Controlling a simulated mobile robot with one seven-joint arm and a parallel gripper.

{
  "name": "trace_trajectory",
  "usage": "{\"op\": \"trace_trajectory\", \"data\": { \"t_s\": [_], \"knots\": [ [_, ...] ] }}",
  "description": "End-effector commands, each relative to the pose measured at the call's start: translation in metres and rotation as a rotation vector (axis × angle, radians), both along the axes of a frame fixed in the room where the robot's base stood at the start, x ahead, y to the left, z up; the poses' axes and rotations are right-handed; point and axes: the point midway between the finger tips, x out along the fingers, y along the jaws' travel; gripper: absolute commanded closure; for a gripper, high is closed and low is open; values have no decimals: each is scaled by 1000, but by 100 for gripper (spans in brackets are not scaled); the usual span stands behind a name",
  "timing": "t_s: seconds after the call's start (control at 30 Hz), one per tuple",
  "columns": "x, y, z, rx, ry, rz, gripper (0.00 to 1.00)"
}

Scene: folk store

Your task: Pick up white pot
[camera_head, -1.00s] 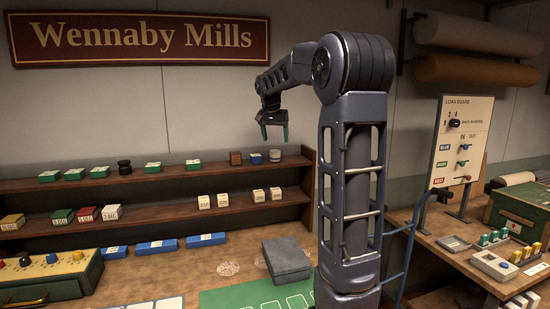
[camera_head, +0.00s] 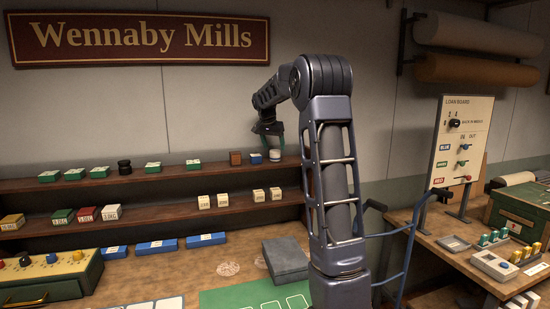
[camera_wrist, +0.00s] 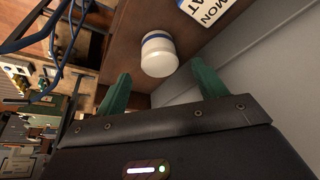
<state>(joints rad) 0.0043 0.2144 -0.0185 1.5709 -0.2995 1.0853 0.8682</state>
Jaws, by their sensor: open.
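The white pot (camera_head: 275,155) stands on the upper shelf at its right part. In the wrist view the white pot (camera_wrist: 159,54) is a short round jar with a blue band, just beyond the fingertips and between them from side to side. My gripper (camera_head: 269,146) is at the shelf, close to the pot. In the wrist view my gripper (camera_wrist: 160,84) is open, with its two green fingers apart and nothing held between them.
A small blue box (camera_head: 256,159) and a brown block (camera_head: 236,158) stand left of the pot on the upper shelf (camera_head: 205,167). A lettered card (camera_wrist: 207,8) is near the pot. The wall (camera_head: 215,110) is close behind. Cream blocks (camera_head: 258,195) sit on the lower shelf.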

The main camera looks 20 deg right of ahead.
Motion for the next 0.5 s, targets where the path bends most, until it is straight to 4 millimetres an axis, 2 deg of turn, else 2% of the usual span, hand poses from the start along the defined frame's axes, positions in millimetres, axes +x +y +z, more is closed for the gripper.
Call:
{"op": "trace_trajectory", "data": {
  "t_s": [0.17, 0.5],
  "knots": [
    [2, -2, -11, 0, 2, 1, 29],
    [12, -11, -49, 0, 0, 0, 29]
  ]
}}
